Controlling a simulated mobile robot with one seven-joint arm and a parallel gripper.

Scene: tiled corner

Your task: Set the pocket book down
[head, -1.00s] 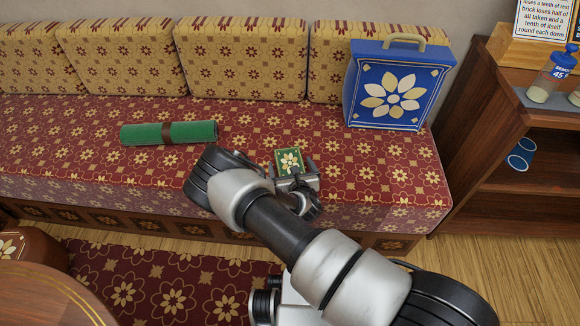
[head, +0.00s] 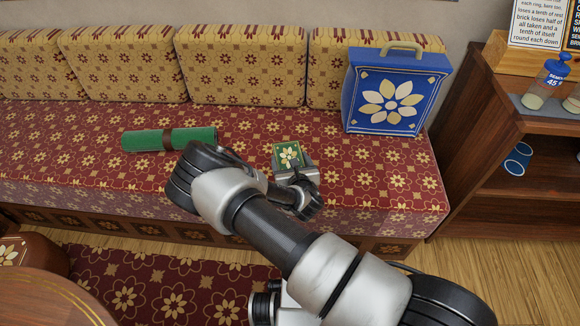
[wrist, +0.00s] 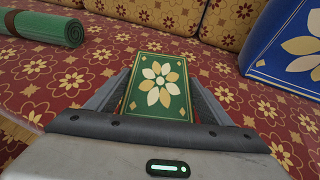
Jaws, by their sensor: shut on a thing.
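The pocket book (head: 288,154) is small and green with a cream flower on its cover. My gripper (head: 292,168) is shut on it, over the front part of the red patterned bench seat (head: 235,125). In the wrist view the pocket book (wrist: 158,84) lies between the two fingers of my gripper (wrist: 160,92), its cover facing the camera. The fingers hold its left and right sides. I cannot tell whether its underside touches the seat.
A rolled green mat (head: 170,139) with a brown strap lies on the seat to the left. A blue flowered bag (head: 395,92) stands at the back right. Yellow cushions (head: 215,65) line the back. A wooden shelf (head: 500,190) stands right. Seat around the book is clear.

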